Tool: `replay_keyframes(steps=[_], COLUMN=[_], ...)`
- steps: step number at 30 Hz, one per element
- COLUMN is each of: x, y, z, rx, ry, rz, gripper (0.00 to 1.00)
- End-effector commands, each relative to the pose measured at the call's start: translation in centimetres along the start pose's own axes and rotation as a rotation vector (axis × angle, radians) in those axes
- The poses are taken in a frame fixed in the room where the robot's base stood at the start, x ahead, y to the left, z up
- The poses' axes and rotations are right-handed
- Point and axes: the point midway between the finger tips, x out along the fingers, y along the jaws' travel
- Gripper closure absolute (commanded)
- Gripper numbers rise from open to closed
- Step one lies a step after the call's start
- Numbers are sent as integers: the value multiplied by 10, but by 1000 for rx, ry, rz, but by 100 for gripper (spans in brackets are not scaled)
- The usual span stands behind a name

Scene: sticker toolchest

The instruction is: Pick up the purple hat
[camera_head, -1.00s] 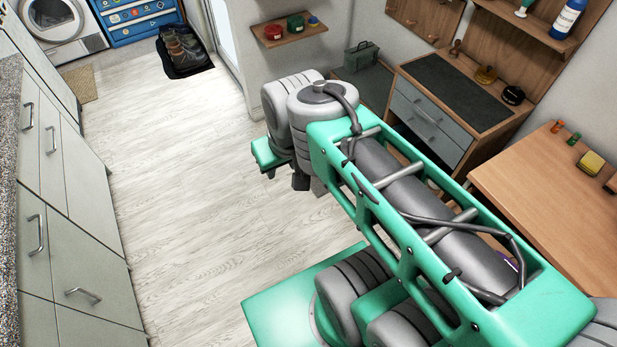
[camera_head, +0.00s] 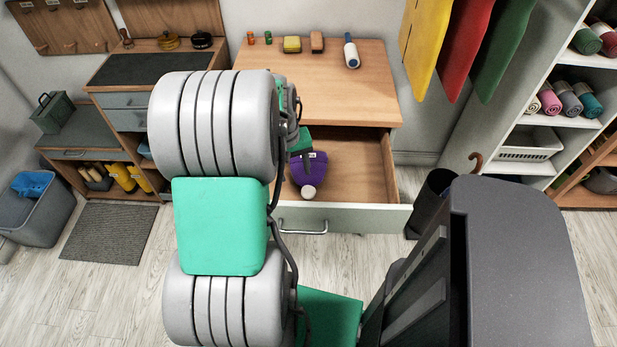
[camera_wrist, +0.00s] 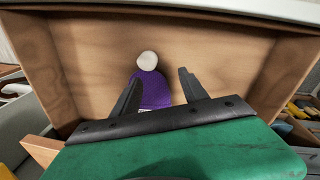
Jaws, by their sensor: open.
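The purple hat (camera_head: 309,169) with a whitish pompom lies in the open wooden drawer (camera_head: 362,170), toward its left side. My gripper is over the drawer, mostly hidden behind my own arm in the head view. In the wrist view my gripper (camera_wrist: 158,88) is open, with its two dark fingers apart. The hat (camera_wrist: 153,90) shows between the fingers, nearer the left one, with its pompom beyond the fingertips. The hat's near part is hidden behind my gripper's body. I cannot tell whether the fingers touch the hat.
The drawer's front panel (camera_head: 345,217) and side walls surround the hat. A dark bin (camera_head: 434,200) stands right of the drawer. Floor shows left and right.

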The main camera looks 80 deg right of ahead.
Motion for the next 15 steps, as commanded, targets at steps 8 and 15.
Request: replay_keyframes(steps=[8, 15], x=[44, 85], y=[25, 25], z=[10, 14], rx=[48, 47], ry=[-25, -24], rz=[1, 1], gripper=[48, 48])
